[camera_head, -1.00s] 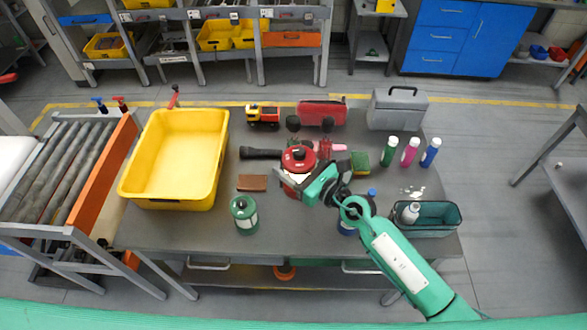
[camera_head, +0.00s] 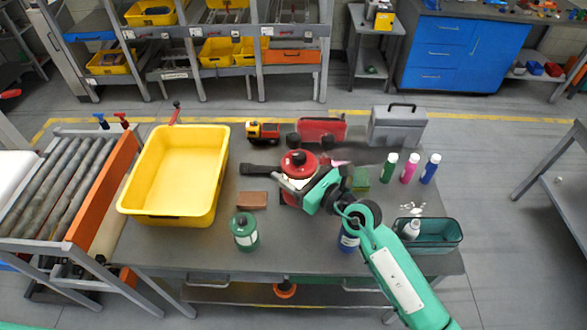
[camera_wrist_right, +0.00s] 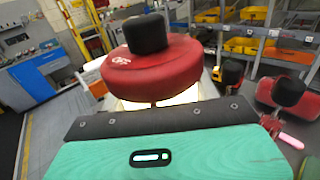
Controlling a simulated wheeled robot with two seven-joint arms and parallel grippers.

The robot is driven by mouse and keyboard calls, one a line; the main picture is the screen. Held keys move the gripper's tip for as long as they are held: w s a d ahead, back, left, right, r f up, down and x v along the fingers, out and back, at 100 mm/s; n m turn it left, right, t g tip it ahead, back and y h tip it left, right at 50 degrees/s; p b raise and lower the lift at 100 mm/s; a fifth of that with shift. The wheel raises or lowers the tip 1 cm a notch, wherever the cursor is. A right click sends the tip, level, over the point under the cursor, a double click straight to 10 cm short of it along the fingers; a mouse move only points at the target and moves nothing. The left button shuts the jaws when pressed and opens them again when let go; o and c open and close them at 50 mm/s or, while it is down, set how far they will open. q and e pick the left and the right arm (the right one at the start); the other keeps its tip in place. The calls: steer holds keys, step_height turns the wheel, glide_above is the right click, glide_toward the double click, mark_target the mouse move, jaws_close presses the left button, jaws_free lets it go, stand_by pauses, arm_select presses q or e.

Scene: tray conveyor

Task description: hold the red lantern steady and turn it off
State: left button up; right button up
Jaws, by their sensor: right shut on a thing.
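The red lantern (camera_head: 298,163) stands on the grey table near the middle, with a black knob on its red cap. In the right wrist view the red lantern (camera_wrist_right: 155,72) is large and close, and a bright glowing band shows under its cap. My right gripper (camera_head: 292,183) is shut on the lantern's body below the cap, coming from the right front. Its fingertips are hidden in the right wrist view behind the green gripper body. My left gripper is not in view.
A green lantern (camera_head: 244,231) stands at the front left and a brown block (camera_head: 253,200) lies beside the red lantern. A yellow bin (camera_head: 128,208) is at left. Three bottles (camera_head: 409,168), a grey toolbox (camera_head: 397,127) and a teal bin (camera_head: 445,246) are at right.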

step_height(320, 180, down, 27)
steer(key=b, duration=2.2)
steer(key=shift+b, duration=0.4)
steer(key=shift+f, duration=0.25)
steer(key=shift+f+b, duration=0.25)
steer(key=shift+b, duration=0.15)
steer(key=o, duration=1)
steer(key=shift+o, duration=0.2)
steer(key=c, duration=1)
